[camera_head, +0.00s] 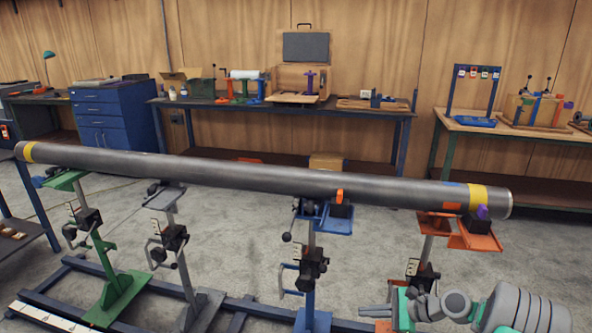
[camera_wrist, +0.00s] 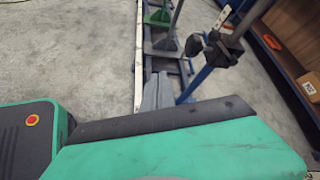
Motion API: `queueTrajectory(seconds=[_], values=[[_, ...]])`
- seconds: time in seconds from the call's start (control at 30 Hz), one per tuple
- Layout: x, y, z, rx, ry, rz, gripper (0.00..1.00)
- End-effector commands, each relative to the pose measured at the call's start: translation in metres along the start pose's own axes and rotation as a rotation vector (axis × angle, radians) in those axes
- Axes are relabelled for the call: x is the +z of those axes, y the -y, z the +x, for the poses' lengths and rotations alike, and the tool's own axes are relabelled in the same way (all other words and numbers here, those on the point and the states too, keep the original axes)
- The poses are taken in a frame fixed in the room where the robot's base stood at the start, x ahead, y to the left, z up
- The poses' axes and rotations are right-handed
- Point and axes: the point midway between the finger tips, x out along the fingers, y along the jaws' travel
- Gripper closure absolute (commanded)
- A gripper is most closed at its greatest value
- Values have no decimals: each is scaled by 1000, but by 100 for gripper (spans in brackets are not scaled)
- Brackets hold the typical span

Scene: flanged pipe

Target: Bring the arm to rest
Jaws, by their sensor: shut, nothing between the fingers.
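My arm is folded low at the bottom right of the head view. My gripper (camera_head: 374,312) points left there, below the pipe and apart from it. Its fingers are together and hold nothing. In the wrist view two grey fingertips (camera_wrist: 157,92) show side by side past the edge of my green body. The long grey pipe (camera_head: 270,179) lies across the stands, with yellow bands near both ends.
The green stand (camera_head: 118,290), a grey stand (camera_head: 180,255), the blue stand (camera_head: 312,270) and the orange-topped stand (camera_head: 428,250) bear the pipe over a dark floor frame (camera_head: 75,268). Benches with tools line the back wall. Bare concrete floor (camera_wrist: 70,50) shows left in the wrist view.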

Motion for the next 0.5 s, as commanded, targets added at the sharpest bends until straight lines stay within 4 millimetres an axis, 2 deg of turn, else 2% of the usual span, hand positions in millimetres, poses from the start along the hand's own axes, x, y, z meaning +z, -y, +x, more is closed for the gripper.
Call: queueTrajectory(seconds=[0.27, 0.37, 0.5], values=[[34, 12, -7, 70, -98, -171, 100], [53, 15, -10, 112, -144, -261, 100], [88, 17, -18, 190, -220, -426, 100]])
